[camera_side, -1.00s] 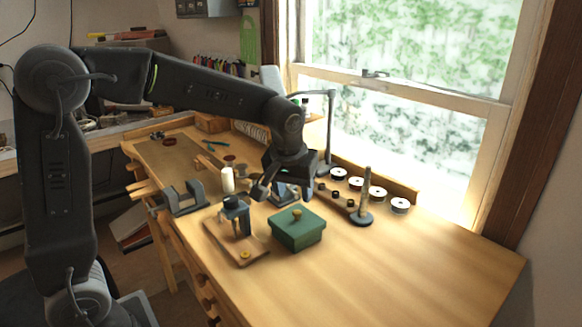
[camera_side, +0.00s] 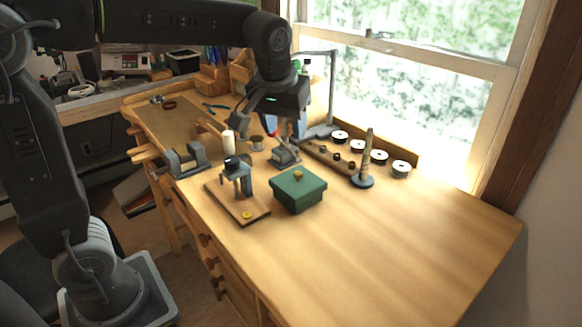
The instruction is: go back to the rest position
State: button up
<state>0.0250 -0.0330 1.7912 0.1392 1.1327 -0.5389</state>
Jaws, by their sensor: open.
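My gripper (camera_side: 243,134) hangs in the air above the back half of the workbench, over the white cylinder (camera_side: 228,143) and the small spools. Its jaws are open and I see nothing between them. It is apart from the green lidded box (camera_side: 298,191), which stands closed on the bench with a brass-coloured knob on its lid. A wooden board (camera_side: 256,212) with a dark clamp-like fixture (camera_side: 236,178) and a yellow round piece lies left of the box. My wrist hides part of the back of the bench.
A grey vise (camera_side: 186,160) stands at the bench's left edge. A lamp arm (camera_side: 333,90) rises behind. The bench's front right is clear.

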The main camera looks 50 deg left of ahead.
jog(key=s+f+m+t, duration=0.1)
jog(key=s+f+m, duration=0.1)
jog(key=s, duration=0.6)
jog(key=s+d+f+m+t+h, duration=0.1)
jog(key=s+f+m, duration=0.1)
jog(key=s, duration=0.7)
jog(key=shift+s+d+f+m+t, duration=0.2)
jog(key=shift+m+t, duration=0.1)
jog(key=shift+m, duration=0.4)
